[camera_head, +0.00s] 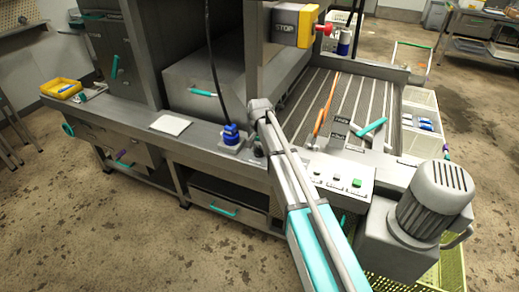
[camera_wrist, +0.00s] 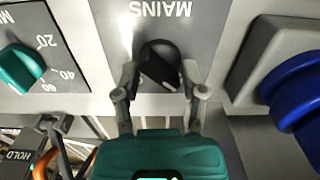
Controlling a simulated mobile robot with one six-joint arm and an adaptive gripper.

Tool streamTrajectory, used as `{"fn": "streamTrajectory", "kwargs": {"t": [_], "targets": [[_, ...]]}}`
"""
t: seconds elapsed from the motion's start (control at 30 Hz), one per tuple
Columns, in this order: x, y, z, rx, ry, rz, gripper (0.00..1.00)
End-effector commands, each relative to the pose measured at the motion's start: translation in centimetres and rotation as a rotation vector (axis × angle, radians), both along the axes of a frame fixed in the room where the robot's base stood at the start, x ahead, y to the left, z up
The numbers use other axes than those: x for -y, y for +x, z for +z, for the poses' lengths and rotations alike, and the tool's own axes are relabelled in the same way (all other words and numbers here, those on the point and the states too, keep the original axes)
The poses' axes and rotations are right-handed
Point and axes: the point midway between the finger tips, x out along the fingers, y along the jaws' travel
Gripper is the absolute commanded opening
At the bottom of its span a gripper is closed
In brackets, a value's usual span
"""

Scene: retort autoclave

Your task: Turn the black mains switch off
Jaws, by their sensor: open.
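The black mains switch (camera_wrist: 160,65) is a round knob with a raised grip bar. It sits on a grey plate marked MAINS (camera_wrist: 160,10), which reads upside down in the wrist view. The bar looks slanted. My gripper (camera_wrist: 160,78) is open, with one fingertip on each side of the switch's lower part. Whether the fingertips touch it I cannot tell. In the head view my arm covers most of this spot.
A teal dial (camera_wrist: 20,68) with a temperature scale is left of the switch. A big blue part (camera_wrist: 295,90) on a grey block is close on the right. In the head view, a button box (camera_head: 339,179) and a motor (camera_head: 432,200) stand right of my arm.

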Motion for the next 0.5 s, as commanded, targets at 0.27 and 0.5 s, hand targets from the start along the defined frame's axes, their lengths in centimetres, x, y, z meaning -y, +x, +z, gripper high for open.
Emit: {"fn": "streamTrajectory", "kwargs": {"t": [0.27, 0.5], "targets": [[0.02, 0.00, 0.00, 0.000, 0.000, -0.180, 0.54], [0.03, 0.00, 0.00, 0.000, 0.000, -0.336, 0.54]]}}
